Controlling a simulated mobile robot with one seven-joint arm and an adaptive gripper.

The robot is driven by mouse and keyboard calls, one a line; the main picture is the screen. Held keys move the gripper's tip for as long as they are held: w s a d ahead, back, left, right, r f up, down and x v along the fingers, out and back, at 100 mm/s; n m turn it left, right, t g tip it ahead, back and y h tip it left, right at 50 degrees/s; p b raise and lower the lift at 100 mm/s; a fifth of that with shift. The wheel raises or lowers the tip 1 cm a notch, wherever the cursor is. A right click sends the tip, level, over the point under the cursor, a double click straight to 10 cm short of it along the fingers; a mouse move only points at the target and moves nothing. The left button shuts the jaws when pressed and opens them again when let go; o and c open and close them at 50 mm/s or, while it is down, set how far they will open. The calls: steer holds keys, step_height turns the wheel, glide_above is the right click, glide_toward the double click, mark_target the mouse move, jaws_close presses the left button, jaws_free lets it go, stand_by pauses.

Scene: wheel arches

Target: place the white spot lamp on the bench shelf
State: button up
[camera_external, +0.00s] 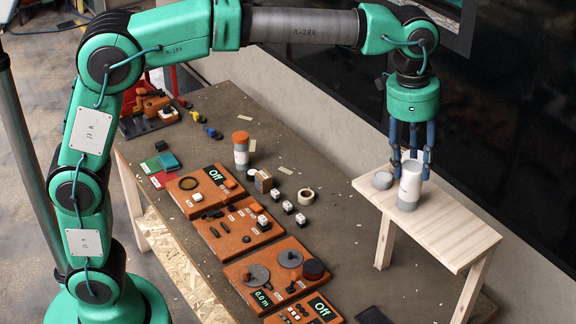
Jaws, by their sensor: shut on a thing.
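A workbench (225,100) holds orange panels (238,228), an orange-capped white canister (241,150), a tape roll (306,196) and several small white blocks. A dark wall panel (515,120) stands behind the shelf. The shelf's front right part is bare.

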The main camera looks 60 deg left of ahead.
mark_target(458, 247)
step_height(458, 247, down, 18)
steer(key=shift+s+d, duration=0.15)
steer(key=shift+s, duration=0.05)
steer(key=w+d, duration=0.2)
steer(key=w, duration=0.2)
steer(key=w+d+f+p, duration=0.1)
steer(key=w+d, duration=0.1)
steer(key=w, duration=0.3)
steer(key=w+d, duration=0.3)
steer(key=w, duration=0.2)
steer(key=shift+w+f, duration=0.15)
steer(key=shift+f, duration=0.1)
stand_by(0.5)
steer(key=shift+f+p, duration=0.4)
steer(key=shift+f, duration=1.35)
